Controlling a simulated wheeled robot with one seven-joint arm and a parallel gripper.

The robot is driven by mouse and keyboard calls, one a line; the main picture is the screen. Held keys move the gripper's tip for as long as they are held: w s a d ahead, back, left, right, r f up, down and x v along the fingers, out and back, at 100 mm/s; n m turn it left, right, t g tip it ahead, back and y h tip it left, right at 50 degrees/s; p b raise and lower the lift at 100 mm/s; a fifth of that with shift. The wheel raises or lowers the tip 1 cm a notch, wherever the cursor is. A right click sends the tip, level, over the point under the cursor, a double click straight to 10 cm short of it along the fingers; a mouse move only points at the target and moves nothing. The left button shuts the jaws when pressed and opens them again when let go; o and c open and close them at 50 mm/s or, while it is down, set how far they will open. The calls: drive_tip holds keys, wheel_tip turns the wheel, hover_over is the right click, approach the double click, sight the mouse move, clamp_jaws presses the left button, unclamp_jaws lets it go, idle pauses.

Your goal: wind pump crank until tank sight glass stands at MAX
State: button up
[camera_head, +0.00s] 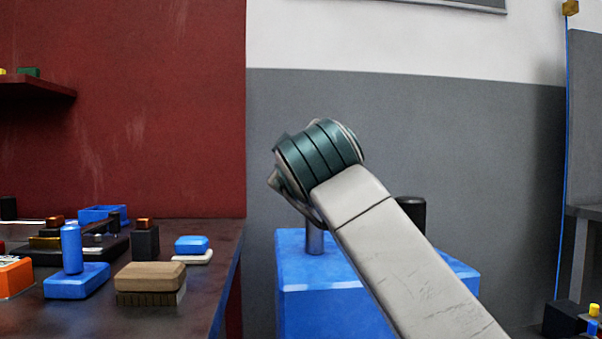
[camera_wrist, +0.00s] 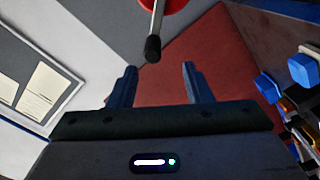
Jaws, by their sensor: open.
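In the wrist view, a metal crank arm (camera_wrist: 157,20) runs down from a red round part (camera_wrist: 165,4) at the top edge and ends in a black grip (camera_wrist: 152,49). My gripper (camera_wrist: 159,68) is open, with nothing between its two dark fingers. The black grip shows just beyond the fingertips, roughly centred between them; the depth gap is hard to tell. In the head view my arm covers the middle, and my gripper and the crank cannot be made out. I cannot identify the tank sight glass or its MAX mark in either view.
In the head view, a blue block (camera_head: 305,294) with a metal post (camera_head: 315,242) and a black cylinder (camera_head: 411,214) stands behind my arm. A dark bench (camera_head: 215,270) at left holds a brush (camera_head: 150,282), a blue-handled block (camera_head: 72,262) and other small items.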

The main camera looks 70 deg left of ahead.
drive_tip(key=shift+s+d+b, duration=0.15)
drive_tip(key=shift+s+d, duration=0.1)
drive_tip(key=shift+d, duration=1)
drive_tip(key=shift+s+d+b, duration=0.15)
drive_tip(key=shift+s+d, duration=0.1)
drive_tip(key=shift+d, duration=1)
